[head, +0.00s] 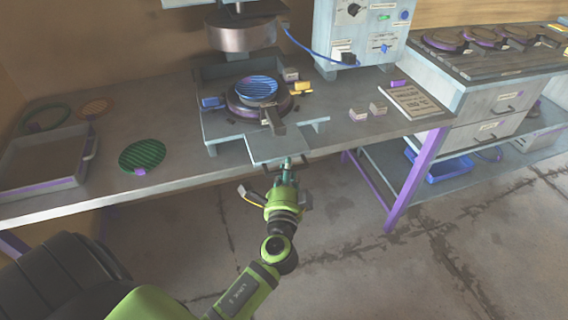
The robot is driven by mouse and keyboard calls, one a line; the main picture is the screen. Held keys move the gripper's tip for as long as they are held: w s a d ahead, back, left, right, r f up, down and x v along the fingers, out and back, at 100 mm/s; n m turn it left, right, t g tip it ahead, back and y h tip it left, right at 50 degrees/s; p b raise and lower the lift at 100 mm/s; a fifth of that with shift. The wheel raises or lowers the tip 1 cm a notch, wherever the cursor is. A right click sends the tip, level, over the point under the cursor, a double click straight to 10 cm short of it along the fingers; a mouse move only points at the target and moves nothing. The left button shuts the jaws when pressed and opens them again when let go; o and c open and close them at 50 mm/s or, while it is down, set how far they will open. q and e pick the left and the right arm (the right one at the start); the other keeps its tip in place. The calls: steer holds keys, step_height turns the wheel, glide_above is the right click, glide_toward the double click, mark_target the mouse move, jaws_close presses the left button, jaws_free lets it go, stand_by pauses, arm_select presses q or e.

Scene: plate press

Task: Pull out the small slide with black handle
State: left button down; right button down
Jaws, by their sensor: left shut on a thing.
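The small slide (268,148) is a flat grey plate at the front of the press base (222,130), and it reaches out over the table's front edge. Its black handle at the front end is small and mostly covered by my gripper. My left gripper (287,172), on the green arm, is shut on this handle. A round dark mould (241,104) with a blue ribbed disc (257,88) sits on the press base behind the slide, with a dark grip block (277,126) pointing forward. My right gripper is not in view.
The press head (243,36) hangs above the mould. A control box (361,30) with a blue cable stands behind. A green ribbed disc (142,154) and a grey tray (40,160) lie at left. Two small blocks and a sign plate (412,101) lie at right. Floor in front is clear.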

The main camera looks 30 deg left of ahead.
arm_select(q)
steer(key=shift+d, duration=0.15)
steer(key=c, duration=1.1)
jaws_free()
steer(key=shift+c, duration=0.2)
steer(key=v, duration=1.2)
steer(key=shift+s, duration=0.1)
